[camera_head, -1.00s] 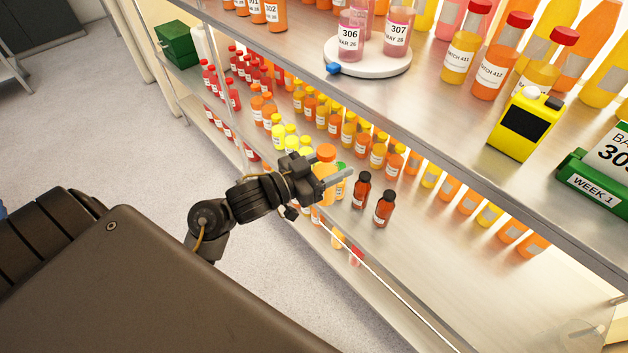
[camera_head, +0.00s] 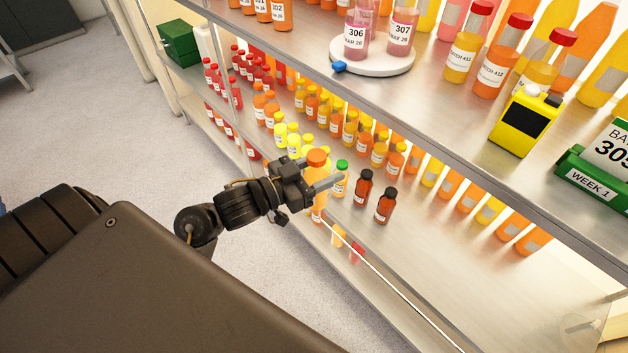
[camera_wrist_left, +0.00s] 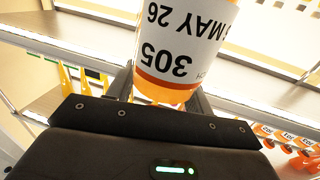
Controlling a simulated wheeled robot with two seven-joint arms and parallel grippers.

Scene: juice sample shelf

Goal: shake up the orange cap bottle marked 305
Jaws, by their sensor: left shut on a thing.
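The orange cap bottle (camera_head: 317,174) is in my left gripper (camera_head: 322,181) at the front edge of the lower shelf. The gripper is shut around its body, with the orange cap above the fingers. In the left wrist view the bottle (camera_wrist_left: 180,45) fills the space between the fingers (camera_wrist_left: 160,92). Its white label reads 305, upside down in that picture, and its cap is out of frame there. My right gripper is not in view.
On the lower shelf (camera_head: 440,255), a green-capped bottle (camera_head: 340,180) and two dark-capped brown bottles (camera_head: 374,197) stand close to the right of my gripper. Rows of juice bottles stand behind. The upper shelf holds a white turntable (camera_head: 375,60) and a yellow container (camera_head: 525,118).

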